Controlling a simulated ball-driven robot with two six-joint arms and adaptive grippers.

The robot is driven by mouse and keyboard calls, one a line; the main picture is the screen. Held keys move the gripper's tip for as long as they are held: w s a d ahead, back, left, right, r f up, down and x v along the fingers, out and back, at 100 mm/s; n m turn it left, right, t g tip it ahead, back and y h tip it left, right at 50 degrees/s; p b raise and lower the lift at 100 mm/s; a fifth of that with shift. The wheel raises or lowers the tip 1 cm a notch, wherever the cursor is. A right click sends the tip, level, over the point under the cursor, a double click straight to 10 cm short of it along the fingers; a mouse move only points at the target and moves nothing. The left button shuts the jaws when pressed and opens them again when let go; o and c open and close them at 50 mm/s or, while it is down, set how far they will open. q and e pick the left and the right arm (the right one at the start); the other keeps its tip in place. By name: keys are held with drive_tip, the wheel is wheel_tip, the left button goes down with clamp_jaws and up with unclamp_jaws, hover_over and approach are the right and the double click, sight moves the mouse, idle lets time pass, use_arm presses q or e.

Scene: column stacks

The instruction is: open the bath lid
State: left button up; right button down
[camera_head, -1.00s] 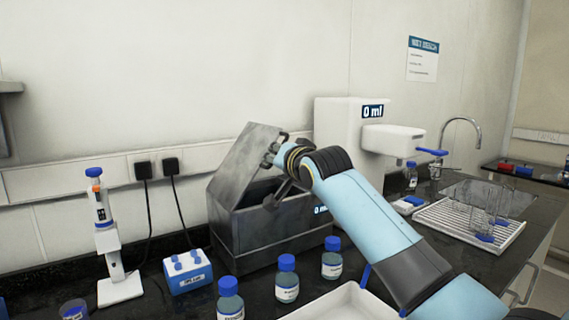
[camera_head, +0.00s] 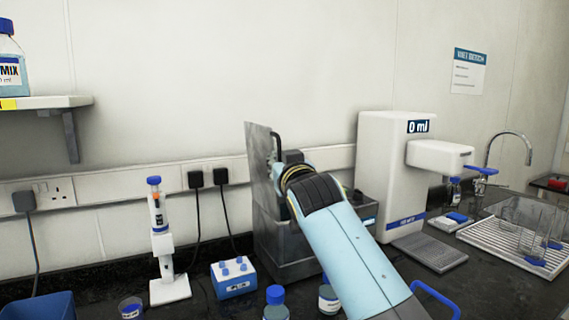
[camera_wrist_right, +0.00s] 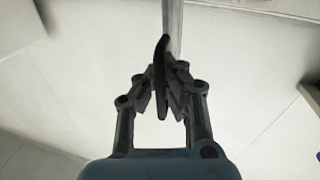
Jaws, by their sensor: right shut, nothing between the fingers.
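The bath (camera_head: 285,250) is a grey metal box on the dark bench, partly hidden behind my right arm. Its lid (camera_head: 258,150) stands about upright at the box's left side. A dark handle (camera_head: 277,143) sticks out on the lid's right side. My right gripper (camera_head: 277,162) is at the lid's right face by the handle, largely covered by my wrist. In the right wrist view the gripper (camera_wrist_right: 165,95) is shut with nothing held. The lid (camera_wrist_right: 172,18) shows there edge-on, with the dark handle (camera_wrist_right: 160,55) overlapping the fingertips. My left gripper is not in view.
A white dispenser (camera_head: 378,160) stands close right of the bath. A pipette on its stand (camera_head: 162,240) and a blue tube rack (camera_head: 233,277) are to the left. Bottles (camera_head: 276,304) stand in front. Wall plugs (camera_head: 195,179) are behind.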

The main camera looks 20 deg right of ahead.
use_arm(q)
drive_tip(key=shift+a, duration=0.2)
use_arm(e)
drive_tip(key=shift+a+f+n, duration=0.25)
drive_tip(key=shift+a+n, duration=0.05)
drive_tip(key=shift+a, duration=0.05)
drive_tip(key=c, duration=2)
unclamp_jaws()
drive_tip(key=shift+s, duration=0.1)
drive_tip(key=o, duration=0.6)
drive_tip(key=shift+r, duration=0.15)
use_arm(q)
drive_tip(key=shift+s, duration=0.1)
use_arm(e)
drive_tip(key=s, duration=0.7)
drive_tip(key=shift+s+a, duration=0.2)
drive_tip(key=shift+a, duration=0.25)
